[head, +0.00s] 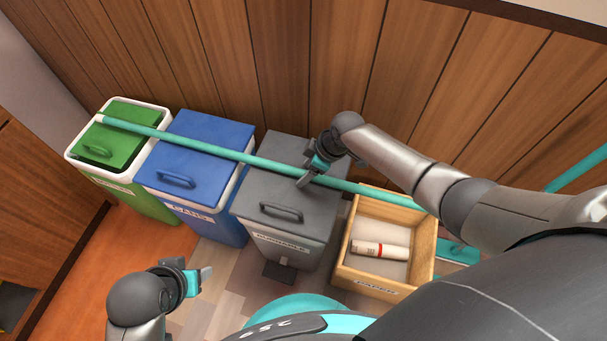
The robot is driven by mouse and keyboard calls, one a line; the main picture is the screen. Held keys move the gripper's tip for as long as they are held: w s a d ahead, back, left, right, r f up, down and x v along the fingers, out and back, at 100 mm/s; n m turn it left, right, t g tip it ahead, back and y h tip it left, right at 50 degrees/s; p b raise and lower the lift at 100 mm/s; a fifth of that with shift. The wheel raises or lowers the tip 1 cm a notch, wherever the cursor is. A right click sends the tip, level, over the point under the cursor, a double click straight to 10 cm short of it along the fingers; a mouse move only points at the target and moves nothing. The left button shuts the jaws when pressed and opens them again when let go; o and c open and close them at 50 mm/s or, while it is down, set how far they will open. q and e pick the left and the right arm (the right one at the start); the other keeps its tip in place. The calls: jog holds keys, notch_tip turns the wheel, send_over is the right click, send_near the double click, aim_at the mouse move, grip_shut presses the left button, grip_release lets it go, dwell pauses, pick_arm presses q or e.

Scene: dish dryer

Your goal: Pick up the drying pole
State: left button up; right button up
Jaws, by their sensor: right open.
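The drying pole (215,150) is a long teal rod with a pale end cap at its left end. It lies across the tops of the green, blue and grey bins and runs on over the back of the wooden box, where my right arm hides part of it. My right gripper (312,174) is open at the pole above the grey bin, its fingers overlapping the rod in the picture; I cannot tell whether they touch it. My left gripper (203,281) is low at the front left, away from the pole and empty; its finger gap is unclear.
A green-lidded bin (110,150), a blue bin (190,165) and a grey bin (275,205) stand along the wooden wall. The wooden box (375,285) holds a rolled paper item (378,250). A teal bar (580,168) shows at the right. Floor is open at left.

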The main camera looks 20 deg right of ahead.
jog(key=shift+c, duration=0.2)
grip_shut()
dwell(0.4)
dwell(0.8)
